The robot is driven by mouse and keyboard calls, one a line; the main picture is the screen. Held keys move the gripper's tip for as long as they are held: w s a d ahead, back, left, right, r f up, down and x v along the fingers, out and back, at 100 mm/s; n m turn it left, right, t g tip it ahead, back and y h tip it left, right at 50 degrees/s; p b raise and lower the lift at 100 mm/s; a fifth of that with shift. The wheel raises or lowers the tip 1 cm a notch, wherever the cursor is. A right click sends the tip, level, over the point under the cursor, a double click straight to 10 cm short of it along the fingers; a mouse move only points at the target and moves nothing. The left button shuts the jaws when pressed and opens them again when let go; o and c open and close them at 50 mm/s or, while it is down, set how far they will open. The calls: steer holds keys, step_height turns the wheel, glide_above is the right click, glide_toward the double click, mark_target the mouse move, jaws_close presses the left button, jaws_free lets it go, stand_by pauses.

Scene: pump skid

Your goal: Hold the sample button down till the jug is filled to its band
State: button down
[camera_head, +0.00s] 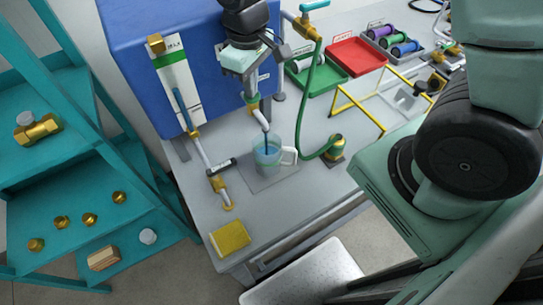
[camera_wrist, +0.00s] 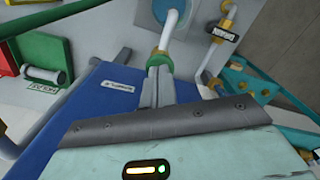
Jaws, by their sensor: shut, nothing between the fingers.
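The clear jug (camera_head: 267,157), with a white handle on its right, stands upright on a grey plate under the sample spout (camera_head: 260,118). Blue shows at the spout's mouth and inside the jug; the liquid level and the band are too small to tell apart. My gripper (camera_head: 251,96) is shut and empty, pointing down at the top of the spout fitting. In the wrist view its fingertips (camera_wrist: 158,70) are at a green collar (camera_wrist: 160,59) above the white spout pipe (camera_wrist: 172,25). They hide the sample button, so I cannot tell whether it is pressed. A SAMPLE label (camera_wrist: 122,87) is beside them.
The blue cabinet (camera_head: 130,50) stands behind the spout. A green hose (camera_head: 312,100) curves down right of the jug to a brass fitting (camera_head: 335,147). Green and red trays (camera_head: 355,57) lie farther right. A teal shelf (camera_head: 75,150) stands left. A yellow pad (camera_head: 230,238) lies at the front.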

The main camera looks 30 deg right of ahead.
steer(key=shift+r, duration=0.1)
stand_by(0.5)
steer(key=shift+r+p, duration=1)
steer(key=shift+r, duration=0.05)
steer(key=shift+f+b, duration=0.3)
steer(key=shift+f, duration=0.1)
steer(key=shift+f+b, duration=0.5)
steer(key=shift+f, duration=0.25)
steer(key=shift+r+p, duration=1.05)
steer(key=shift+r, duration=0.1)
step_height(320, 180, up, 5)
steer(key=p, duration=0.4)
